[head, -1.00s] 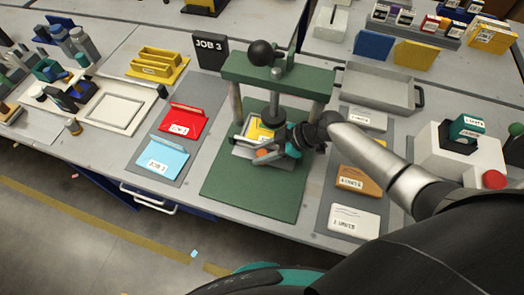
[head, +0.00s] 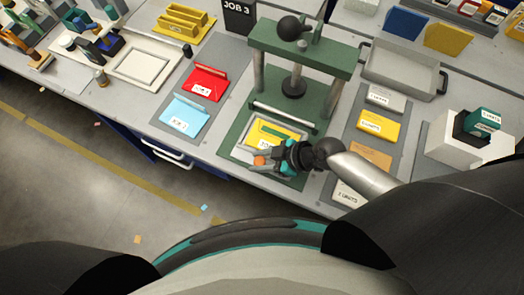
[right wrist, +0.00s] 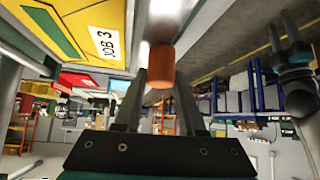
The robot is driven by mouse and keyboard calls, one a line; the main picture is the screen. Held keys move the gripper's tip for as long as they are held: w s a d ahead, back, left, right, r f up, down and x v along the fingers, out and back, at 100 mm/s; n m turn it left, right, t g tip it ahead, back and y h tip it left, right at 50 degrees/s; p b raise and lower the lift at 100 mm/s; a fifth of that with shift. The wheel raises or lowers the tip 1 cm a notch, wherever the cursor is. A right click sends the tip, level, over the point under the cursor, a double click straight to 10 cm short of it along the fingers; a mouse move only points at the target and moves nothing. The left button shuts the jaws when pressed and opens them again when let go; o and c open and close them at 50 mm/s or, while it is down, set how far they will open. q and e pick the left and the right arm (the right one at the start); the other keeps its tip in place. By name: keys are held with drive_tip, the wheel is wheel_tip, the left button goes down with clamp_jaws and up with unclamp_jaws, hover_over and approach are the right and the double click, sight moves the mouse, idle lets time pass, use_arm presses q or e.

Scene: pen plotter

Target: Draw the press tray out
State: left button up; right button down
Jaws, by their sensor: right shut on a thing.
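The press tray (head: 247,150) is a shallow light-coloured tray on the green press base, in front of the ram. A yellow plate marked JOB 3 (head: 275,128) lies in it and also shows in the right wrist view (right wrist: 68,30). My right gripper (head: 262,161) is at the tray's front edge, shut on the tray's orange handle (head: 259,161). The handle (right wrist: 160,66) sits between the fingers in the right wrist view. The fingers and wrist hide part of the front edge. My left gripper (right wrist: 282,35) shows only in the right wrist view, its fingers apart and empty.
The green press (head: 300,50) stands behind the tray, its ram (head: 293,87) above the base. Labelled blocks (head: 380,125) lie to the right. The floor in front of the bench is open.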

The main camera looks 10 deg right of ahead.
drive_tip(key=shift+s+a+f, duration=0.15)
drive_tip(key=shift+s, duration=0.2)
drive_tip(key=c, duration=0.8)
unclamp_jaws()
drive_tip(key=shift+o, duration=0.2)
drive_tip(key=shift+w, duration=0.1)
drive_tip(key=shift+d+r, duration=0.4)
drive_tip(key=shift+r, duration=0.05)
drive_tip(key=v, duration=1.4)
drive_tip(key=shift+p, duration=0.35)
drive_tip(key=shift+d, duration=0.1)
